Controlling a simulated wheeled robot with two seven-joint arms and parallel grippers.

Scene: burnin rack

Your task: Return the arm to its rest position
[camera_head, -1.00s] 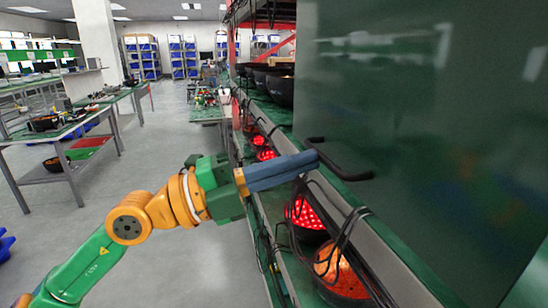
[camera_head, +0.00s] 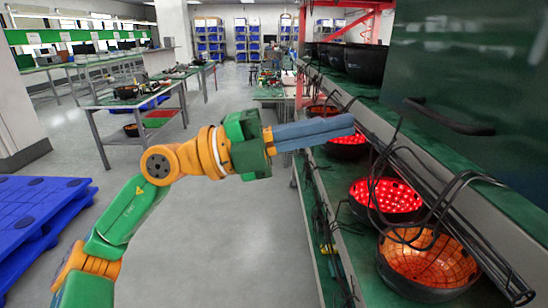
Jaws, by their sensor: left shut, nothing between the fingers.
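My left arm comes in from the lower left in green and orange links. Its gripper (camera_head: 350,124) has long blue-grey fingers that are shut with nothing between them. The fingers point right, in front of the rack's shelf edge, and look apart from the door handle (camera_head: 447,117). The dark green door panel (camera_head: 470,60) fills the upper right and carries that black handle. My right gripper is not in view.
The rack's green lower shelf (camera_head: 345,245) holds a red-lit bowl (camera_head: 390,197) and an orange-lit bowl (camera_head: 430,265), with black cables hanging over them. Blue pallets (camera_head: 35,215) lie at the left. Workbenches (camera_head: 130,100) stand behind. Grey floor (camera_head: 215,255) is open beside my arm.

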